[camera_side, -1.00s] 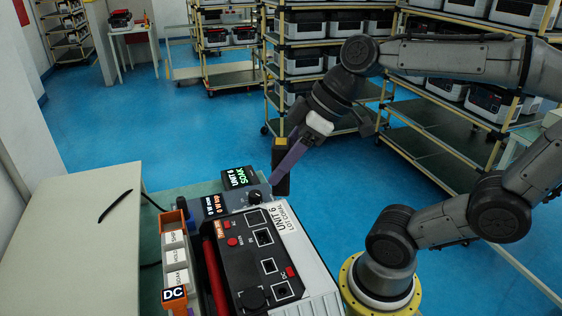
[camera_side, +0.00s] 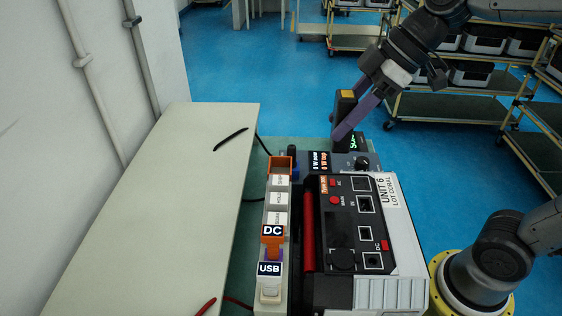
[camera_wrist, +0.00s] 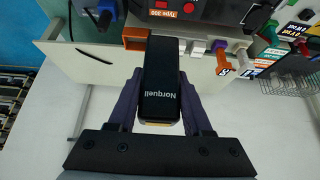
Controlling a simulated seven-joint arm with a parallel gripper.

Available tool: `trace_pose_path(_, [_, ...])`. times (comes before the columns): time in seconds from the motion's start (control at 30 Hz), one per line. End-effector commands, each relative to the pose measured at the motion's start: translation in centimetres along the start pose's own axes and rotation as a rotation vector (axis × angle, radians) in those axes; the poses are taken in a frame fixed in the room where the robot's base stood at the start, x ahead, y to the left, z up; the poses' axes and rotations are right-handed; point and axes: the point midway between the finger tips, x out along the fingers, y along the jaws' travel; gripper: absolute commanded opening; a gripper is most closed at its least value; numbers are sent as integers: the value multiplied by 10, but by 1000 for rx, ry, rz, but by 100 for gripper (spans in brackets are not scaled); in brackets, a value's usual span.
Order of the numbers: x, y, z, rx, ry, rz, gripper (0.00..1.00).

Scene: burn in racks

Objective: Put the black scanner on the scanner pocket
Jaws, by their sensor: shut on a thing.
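My gripper (camera_wrist: 160,105) is shut on the black scanner (camera_wrist: 160,80), a dark upright block marked "Norquell" with a yellow end. In the side view the scanner (camera_side: 344,108) hangs between the purple fingers of my gripper (camera_side: 350,120), beyond the far edge of Unit 6, and partly hides a small green-text display (camera_side: 356,142). An orange open-topped holder (camera_side: 281,163), which looks like the scanner pocket, is at the far end of the narrow strip left of the unit. It also shows in the wrist view (camera_wrist: 135,37), beside the scanner's far end. The scanner is apart from it in the side view.
Unit 6 (camera_side: 395,240) stands right of the strip, with a power display and knob (camera_side: 362,163) at its far end. DC and USB plugs (camera_side: 270,268) stick up from the strip.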

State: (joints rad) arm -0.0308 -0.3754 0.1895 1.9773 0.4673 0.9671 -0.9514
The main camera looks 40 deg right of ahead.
Motion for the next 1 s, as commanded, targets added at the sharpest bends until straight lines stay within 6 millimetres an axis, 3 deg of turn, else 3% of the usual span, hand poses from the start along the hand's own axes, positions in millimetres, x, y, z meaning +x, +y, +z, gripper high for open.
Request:
trace_pose_path(0.33, [69,36,-37,3,-3,-3,0])
trace_pose_path(0.53, [108,48,-38,3,-2,-1,0])
trace_pose_path(0.83, [135,57,-40,5,-1,0,0])
trace_pose_path(1.0, [155,58,-27,5,-1,0,0])
